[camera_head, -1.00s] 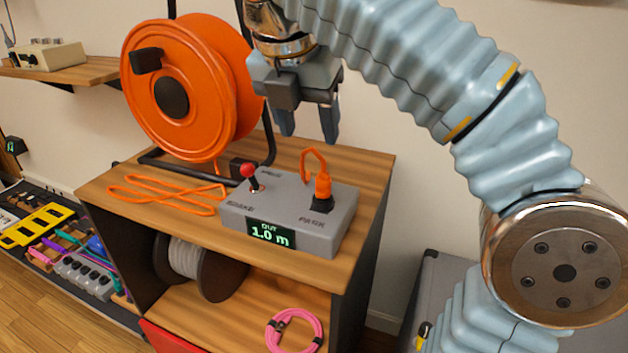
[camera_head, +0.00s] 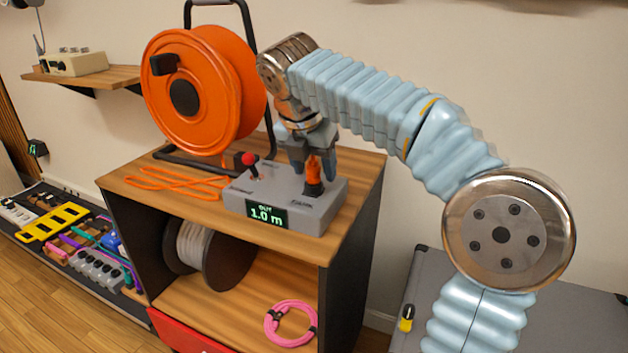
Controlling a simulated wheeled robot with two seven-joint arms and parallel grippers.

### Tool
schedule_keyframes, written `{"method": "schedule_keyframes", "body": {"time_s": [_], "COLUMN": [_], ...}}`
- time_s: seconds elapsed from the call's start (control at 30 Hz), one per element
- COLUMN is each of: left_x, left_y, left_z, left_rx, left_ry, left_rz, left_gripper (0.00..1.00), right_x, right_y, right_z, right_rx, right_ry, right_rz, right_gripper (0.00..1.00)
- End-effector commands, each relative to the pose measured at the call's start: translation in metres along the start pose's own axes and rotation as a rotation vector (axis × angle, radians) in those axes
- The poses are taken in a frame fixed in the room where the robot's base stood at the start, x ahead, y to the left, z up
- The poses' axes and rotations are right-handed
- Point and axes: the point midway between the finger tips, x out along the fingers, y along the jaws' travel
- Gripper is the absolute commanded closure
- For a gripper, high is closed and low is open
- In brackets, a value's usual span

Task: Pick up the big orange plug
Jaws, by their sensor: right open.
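The big orange plug (camera_head: 313,171) stands upright in the socket marked PARK on the right of the grey control box (camera_head: 285,212). The box sits on the wooden cabinet top and its display reads OUT 1.0 m. My right gripper (camera_head: 308,168) points down at the plug, with its fingers open and behind or around it. I cannot tell whether the fingers touch the plug. The plug's upper end and its cord are partly hidden by the gripper. My left gripper is not in view.
A red-knobbed lever (camera_head: 249,162) rises from the box just left of the plug. An orange cable reel (camera_head: 205,92) stands behind, its loose orange cable (camera_head: 175,182) lying on the cabinet top (camera_head: 135,190). A grey case (camera_head: 440,268) stands at the right.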

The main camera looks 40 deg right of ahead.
Motion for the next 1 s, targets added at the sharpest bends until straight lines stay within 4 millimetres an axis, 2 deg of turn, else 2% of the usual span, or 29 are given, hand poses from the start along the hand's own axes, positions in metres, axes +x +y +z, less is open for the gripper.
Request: {"method": "schedule_keyframes", "body": {"time_s": [0.07,0.43,0.77,0.87,1.0], "left_x": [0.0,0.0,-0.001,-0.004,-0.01], "left_y": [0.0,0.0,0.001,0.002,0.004], "left_z": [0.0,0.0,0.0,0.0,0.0], "left_rx": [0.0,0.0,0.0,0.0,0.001], "left_ry": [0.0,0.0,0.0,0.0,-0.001], "left_rz": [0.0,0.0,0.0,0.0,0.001], "left_gripper": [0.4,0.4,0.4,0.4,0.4], "right_x": [0.0,-0.001,-0.003,-0.01,-0.031], "right_y": [0.0,0.0,0.0,0.001,0.002], "right_z": [0.0,0.0,0.001,0.004,0.012], "right_rx": [0.0,0.001,0.001,0.0,0.0], "right_ry": [0.0,0.0,0.0,-0.001,-0.002], "right_rz": [0.0,0.0,0.0,0.002,0.004], "right_gripper": [0.44,1.0,1.0,1.0,1.0]}}
